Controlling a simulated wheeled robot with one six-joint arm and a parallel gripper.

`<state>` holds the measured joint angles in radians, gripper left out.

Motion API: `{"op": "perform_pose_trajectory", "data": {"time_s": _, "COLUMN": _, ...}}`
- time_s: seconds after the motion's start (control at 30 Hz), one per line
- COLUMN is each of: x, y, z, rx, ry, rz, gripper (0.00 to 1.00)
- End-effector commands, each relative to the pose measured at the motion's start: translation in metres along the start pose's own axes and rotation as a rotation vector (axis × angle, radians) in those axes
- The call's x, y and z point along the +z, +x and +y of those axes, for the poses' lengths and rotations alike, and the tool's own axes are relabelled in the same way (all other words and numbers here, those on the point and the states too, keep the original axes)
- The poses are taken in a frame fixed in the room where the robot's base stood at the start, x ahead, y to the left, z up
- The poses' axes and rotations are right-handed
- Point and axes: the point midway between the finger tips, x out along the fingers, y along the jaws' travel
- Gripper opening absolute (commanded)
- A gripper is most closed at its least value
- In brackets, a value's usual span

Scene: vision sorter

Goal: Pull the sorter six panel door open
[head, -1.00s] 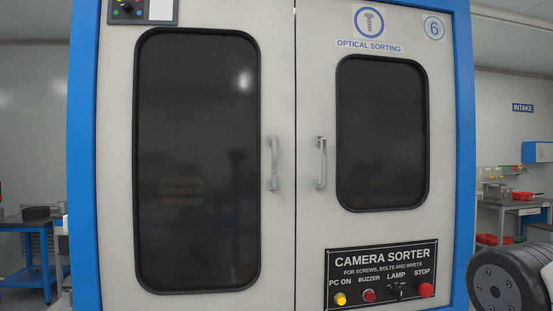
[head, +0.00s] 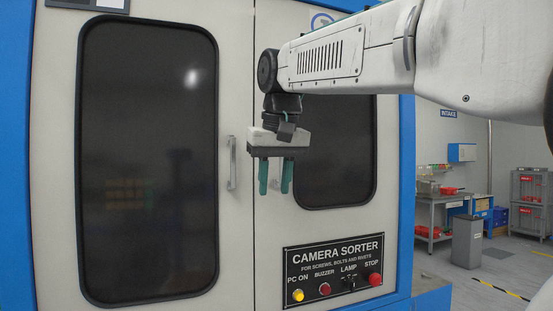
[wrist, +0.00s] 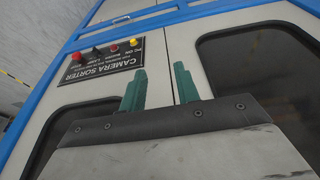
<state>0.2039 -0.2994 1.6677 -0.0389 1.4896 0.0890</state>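The sorter's panel door (head: 335,226) is the right-hand one, with a dark window (head: 352,160) and the CAMERA SORTER control panel (head: 333,271) low on it. It looks closed against the left door. Its metal handle (head: 276,172) shows only partly behind my gripper. My gripper (head: 275,190) points down with two green fingers apart and nothing held between them. It is in front of the door near the handle; the distance between them is unclear.
The left door (head: 235,260) has its own handle (head: 232,163) and a large dark window (head: 148,165). My arm covers the upper right of the cabinet. A grey bin (head: 466,242), workbench and rack stand at right, with clear floor before them.

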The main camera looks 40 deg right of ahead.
Motion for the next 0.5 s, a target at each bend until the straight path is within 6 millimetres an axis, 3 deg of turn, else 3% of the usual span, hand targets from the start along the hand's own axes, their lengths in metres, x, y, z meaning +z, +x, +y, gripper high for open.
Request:
{"op": "perform_pose_trajectory", "data": {"time_s": 0.03, "x": -0.03, "y": -0.018, "z": 0.01, "rx": 0.01, "ry": 0.037, "rz": 0.021, "gripper": 0.32}}
{"op": "perform_pose_trajectory", "data": {"time_s": 0.2, "x": -0.091, "y": -0.062, "z": 0.037, "rx": 0.034, "ry": 0.126, "rz": 0.073, "gripper": 0.32}}
{"op": "perform_pose_trajectory", "data": {"time_s": 0.37, "x": -0.114, "y": -0.08, "z": 0.05, "rx": 0.046, "ry": 0.165, "rz": 0.098, "gripper": 0.32}}
{"op": "perform_pose_trajectory", "data": {"time_s": 0.5, "x": -0.119, "y": -0.079, "z": 0.054, "rx": 0.048, "ry": 0.175, "rz": 0.103, "gripper": 0.32}}
